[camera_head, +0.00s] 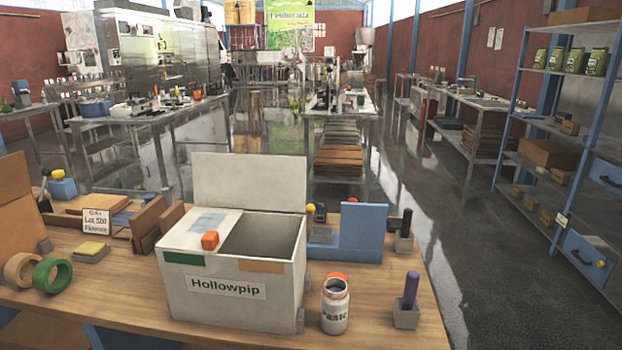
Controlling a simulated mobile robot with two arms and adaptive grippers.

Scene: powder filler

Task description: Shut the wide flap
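A white box (232,299) labelled "Hollowpip" stands on the wooden table near its front. A wide white flap (249,181) stands upright at the box's back edge. A flat panel (203,229) with a pale blue patch covers the left part of the top. An orange-red block or knob (210,240) sits on this panel. The right part of the top is open, showing a grey inside (262,236). A green strip and an orange strip mark the upper front wall. Neither of my grippers is in view.
On the wooden table (120,297), a white jar (335,305) with an orange rim and a purple-handled tool in a grey holder (407,300) stand right of the box. A blue bracket (358,233) is behind them. Tape rolls (51,275) and wooden pieces lie left.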

